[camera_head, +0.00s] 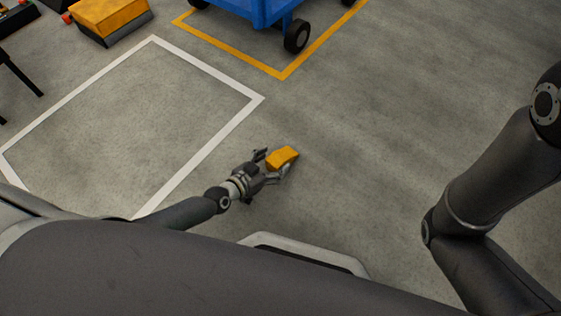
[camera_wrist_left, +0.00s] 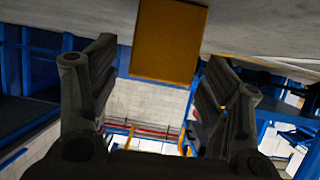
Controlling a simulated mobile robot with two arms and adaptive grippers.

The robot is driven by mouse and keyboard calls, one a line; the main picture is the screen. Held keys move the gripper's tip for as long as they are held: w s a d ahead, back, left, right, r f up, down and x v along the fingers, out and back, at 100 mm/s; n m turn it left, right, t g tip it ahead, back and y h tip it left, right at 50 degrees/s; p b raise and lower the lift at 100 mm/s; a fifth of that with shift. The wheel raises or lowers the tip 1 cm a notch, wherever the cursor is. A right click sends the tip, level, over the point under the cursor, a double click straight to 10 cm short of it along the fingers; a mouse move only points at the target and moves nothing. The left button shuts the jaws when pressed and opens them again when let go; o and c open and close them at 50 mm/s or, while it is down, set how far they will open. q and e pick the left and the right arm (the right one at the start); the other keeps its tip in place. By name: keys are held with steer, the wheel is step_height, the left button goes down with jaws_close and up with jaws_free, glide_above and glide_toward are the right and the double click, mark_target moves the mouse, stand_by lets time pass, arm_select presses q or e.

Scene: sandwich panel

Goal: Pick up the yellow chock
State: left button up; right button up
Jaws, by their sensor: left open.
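The yellow chock (camera_head: 282,157) lies on the grey concrete floor near the middle of the head view. My left gripper (camera_head: 272,163) is open, right by the chock, its fingers pointing at it. In the left wrist view the chock (camera_wrist_left: 167,42) appears at the top centre, in line with the gap between the two fingers of my left gripper (camera_wrist_left: 158,85). The gap is empty at the fingertips as far as I can see. My right arm shows at the right of the head view, but its gripper is out of view.
A white floor outline (camera_head: 208,68) lies left of the chock. A blue wheeled cart (camera_head: 262,10) stands inside an orange outline (camera_head: 283,76) at the back. A yellow and black object (camera_head: 108,18) sits at the upper left. The floor right of the chock is clear.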

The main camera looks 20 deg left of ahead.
mark_target(279, 158)
arm_select(q)
steer(key=b+x, duration=0.2)
steer(key=x, duration=0.2)
steer(key=shift+s+f, duration=0.1)
steer(key=shift+w, duration=0.25)
steer(key=shift+c, duration=0.2)
steer(key=c, duration=1.2)
steer(key=shift+c, duration=0.6)
